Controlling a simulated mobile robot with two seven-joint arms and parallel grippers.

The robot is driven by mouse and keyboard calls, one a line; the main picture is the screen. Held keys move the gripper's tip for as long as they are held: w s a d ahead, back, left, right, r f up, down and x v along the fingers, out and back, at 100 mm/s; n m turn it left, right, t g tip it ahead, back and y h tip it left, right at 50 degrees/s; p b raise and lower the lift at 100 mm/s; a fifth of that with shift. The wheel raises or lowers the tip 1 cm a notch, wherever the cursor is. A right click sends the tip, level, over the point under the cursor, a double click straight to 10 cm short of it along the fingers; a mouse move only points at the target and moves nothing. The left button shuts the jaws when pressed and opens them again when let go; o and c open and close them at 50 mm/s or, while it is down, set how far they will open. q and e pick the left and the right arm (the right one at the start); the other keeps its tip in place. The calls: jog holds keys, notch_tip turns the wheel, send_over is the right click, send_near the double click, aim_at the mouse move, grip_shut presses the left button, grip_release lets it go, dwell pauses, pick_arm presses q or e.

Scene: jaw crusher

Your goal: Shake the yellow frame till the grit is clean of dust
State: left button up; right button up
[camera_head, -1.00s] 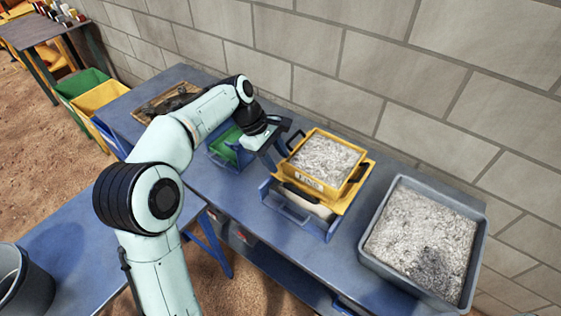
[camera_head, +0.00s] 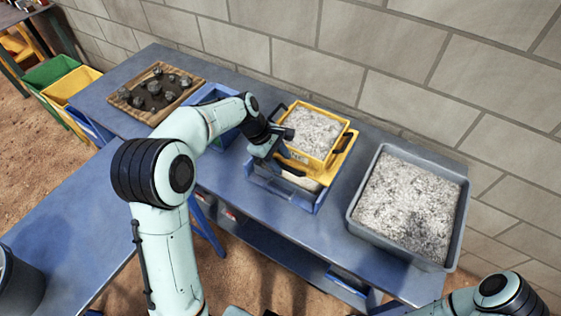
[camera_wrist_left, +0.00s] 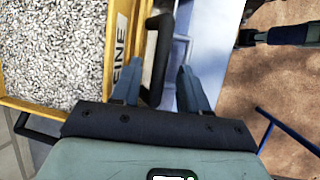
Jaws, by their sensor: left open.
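The yellow frame (camera_head: 342,139) holds light grey grit (camera_head: 308,132) and sits level over a blue stand (camera_head: 305,201) on the blue table. In the left wrist view its wall, with the letters FINE (camera_wrist_left: 119,48), is at the upper left. My left gripper (camera_head: 277,143) is open at the frame's near-left side. In the left wrist view the black handle (camera_wrist_left: 159,62) shows between the open fingers (camera_wrist_left: 158,84); I cannot tell whether they touch it. Of my right arm, only a part shows at the lower right; its gripper is not seen.
A grey bin (camera_head: 355,215) of grey grit stands to the right on the table. A wooden tray (camera_head: 122,101) with dark stones and a blue bin (camera_head: 222,92) are to the left. A block wall (camera_head: 400,60) runs behind. Green (camera_head: 50,72) and yellow bins stand beyond the table's left end.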

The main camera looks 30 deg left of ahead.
pick_arm(q)
jog(key=shift+d+f, duration=0.2)
jog(key=shift+f, duration=0.3)
grip_shut()
jog(key=shift+s+a, duration=0.1)
jog(key=shift+s, duration=0.3)
jog(key=s+b, duration=0.1)
jog(key=s, duration=0.3)
jog(key=shift+s+a, duration=0.15)
jog(key=shift+s, duration=0.15)
pick_arm(e)
jog(key=shift+s+f, duration=0.6)
jog(key=shift+f, duration=0.25)
pick_arm(q)
grip_release()
